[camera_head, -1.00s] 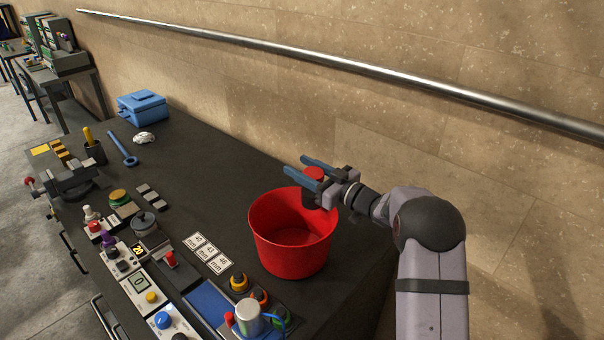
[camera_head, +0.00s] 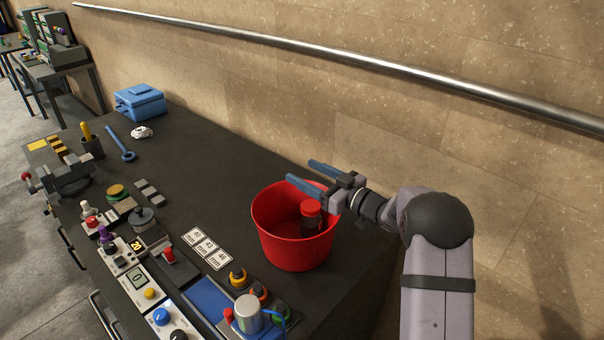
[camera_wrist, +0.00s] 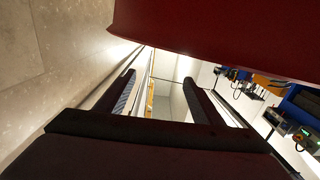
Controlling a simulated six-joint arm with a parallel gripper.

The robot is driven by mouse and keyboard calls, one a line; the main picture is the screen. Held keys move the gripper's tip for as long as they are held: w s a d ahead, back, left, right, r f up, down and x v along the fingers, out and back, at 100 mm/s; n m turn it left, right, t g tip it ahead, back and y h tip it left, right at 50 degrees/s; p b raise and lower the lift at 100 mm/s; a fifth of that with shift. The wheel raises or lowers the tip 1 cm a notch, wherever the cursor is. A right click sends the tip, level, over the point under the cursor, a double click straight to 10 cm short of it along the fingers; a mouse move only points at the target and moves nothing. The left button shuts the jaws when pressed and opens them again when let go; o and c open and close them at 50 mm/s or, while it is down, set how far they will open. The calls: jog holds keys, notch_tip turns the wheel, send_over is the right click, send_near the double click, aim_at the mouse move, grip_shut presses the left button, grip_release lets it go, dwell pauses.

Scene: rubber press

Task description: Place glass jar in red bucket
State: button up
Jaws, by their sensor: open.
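The red bucket (camera_head: 290,250) stands on the dark bench near its right end. The jar (camera_head: 311,217), dark with a red lid, is inside the bucket, against or close to its right inner side. It looks upright; its lower part is hard to make out. My gripper (camera_head: 305,180) is open and empty above the bucket's back rim, with its blue fingers pointing left. The jar is below the fingers and apart from them. In the wrist view my gripper (camera_wrist: 165,95) also shows nothing between its fingers, and a red surface of the bucket (camera_wrist: 220,25) fills the top.
Number cards (camera_head: 206,249), knobs and a metal cylinder (camera_head: 248,314) lie in front of the bucket. A blue toolbox (camera_head: 139,102) and a blue wrench (camera_head: 120,143) are farther back. A wall with a metal rail (camera_head: 330,62) runs behind.

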jog(key=b+v, duration=0.2)
jog(key=v, duration=0.7)
jog(key=shift+s+d+b, duration=0.25)
jog(key=shift+s+b, duration=0.05)
jog(key=shift+r, duration=0.1)
jog(key=shift+w+d+h, duration=0.25)
jog(key=shift+w+h, duration=0.25)
jog(key=w+d+f+m+t+h, duration=0.1)
jog(key=w+d+f+m+h, duration=0.15)
jog(key=d+m+h, duration=0.5)
jog(key=s+d+f+g+h, duration=0.1)
jog(key=s+f+g+h, duration=0.2)
jog(key=s+f+h, duration=0.3)
jog(key=s+a+f+g, duration=0.2)
jog(key=s+f+g, duration=0.1)
jog(key=s, duration=0.7)
jog(key=s+a+f+m+g+y, duration=0.1)
jog(key=s+a+f+g, duration=0.2)
jog(key=s, duration=0.8)
jog(key=s+a+f+g, duration=0.2)
jog(key=s+g, duration=0.2)
jog(key=s, duration=0.6)
jog(key=shift+s+a+f+g+y, duration=0.2)
jog(key=shift+s+f+g+y, duration=0.15)
jog(key=shift+f+g, duration=0.05)
jog(key=shift+m, duration=0.25)
